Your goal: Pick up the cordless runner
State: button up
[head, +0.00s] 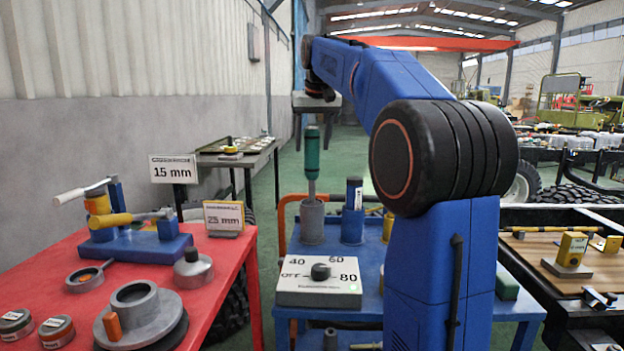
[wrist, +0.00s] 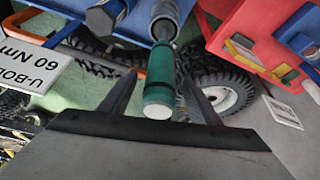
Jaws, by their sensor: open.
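The cordless runner is most likely the green-handled tool (head: 312,150), which stands upright with its grey shaft down in a grey cylindrical holder (head: 312,224) on a blue cart. In the wrist view, the green handle (wrist: 162,75) with its pale end cap lies between the two fingers of my gripper (wrist: 160,80). The fingers are spread, with a visible gap on each side of the handle. In the head view, my gripper (head: 316,101) hangs just above the tool's top, and its fingers are hard to make out there.
A dial box (head: 318,286) sits in front on the cart (head: 375,255). A red table (head: 60,240) with fixtures and signs is at left. My blue arm hides part of the cart.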

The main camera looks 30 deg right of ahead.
jog(key=shift+x, duration=0.95)
grip_shut()
jog(key=shift+r, duration=0.1)
